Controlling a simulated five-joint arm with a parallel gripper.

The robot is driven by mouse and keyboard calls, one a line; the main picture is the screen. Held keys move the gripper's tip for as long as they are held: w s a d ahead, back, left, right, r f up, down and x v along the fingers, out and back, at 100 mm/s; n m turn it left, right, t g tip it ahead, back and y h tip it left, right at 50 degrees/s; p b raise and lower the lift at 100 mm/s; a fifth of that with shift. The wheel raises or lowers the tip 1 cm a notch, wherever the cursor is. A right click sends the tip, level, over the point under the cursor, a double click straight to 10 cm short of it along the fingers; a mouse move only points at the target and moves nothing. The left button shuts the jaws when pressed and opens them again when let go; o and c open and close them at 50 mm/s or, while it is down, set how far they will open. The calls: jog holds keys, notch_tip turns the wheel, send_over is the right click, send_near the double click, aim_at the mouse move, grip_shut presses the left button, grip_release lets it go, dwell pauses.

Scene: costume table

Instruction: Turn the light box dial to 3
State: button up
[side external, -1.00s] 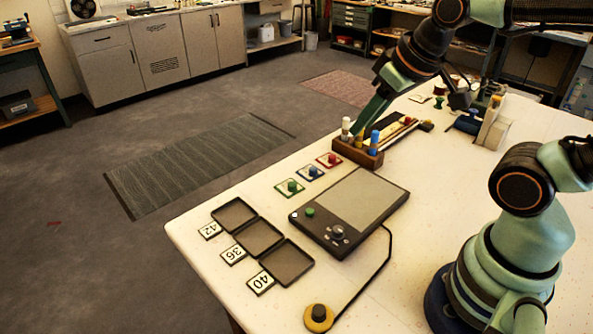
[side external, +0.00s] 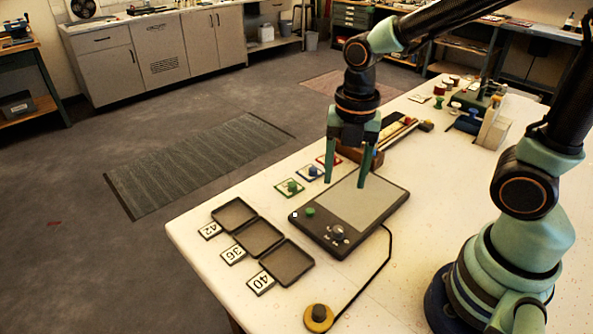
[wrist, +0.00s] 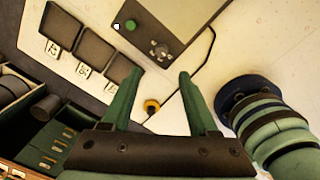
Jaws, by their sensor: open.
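The light box (side external: 352,222) lies flat on the white table, a dark panel with a pale screen. Its round dial (side external: 337,232) sits near the front corner with small marks around it, too small to read. A green button (side external: 310,212) is on the same dark strip. My gripper (side external: 345,184) is open and empty, pointing down above the far part of the light box, apart from the dial. In the wrist view the light box (wrist: 181,48) is at the top, with its dial (wrist: 159,50) beyond the open fingers of my gripper (wrist: 158,82).
Three dark trays (side external: 259,237) with number cards lie left of the light box. Several coloured pieces (side external: 290,187) on cards lie behind it. A wooden holder (side external: 372,158) stands behind my gripper. A yellow-rimmed knob (side external: 318,317) with a cord is at the front.

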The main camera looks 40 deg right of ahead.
aim_at(338, 229)
notch_tip(338, 229, down, 13)
jog(key=shift+s+a+r+n, duration=0.1)
jog(key=shift+a+n, duration=0.05)
jog(key=shift+n, duration=0.85)
grip_shut()
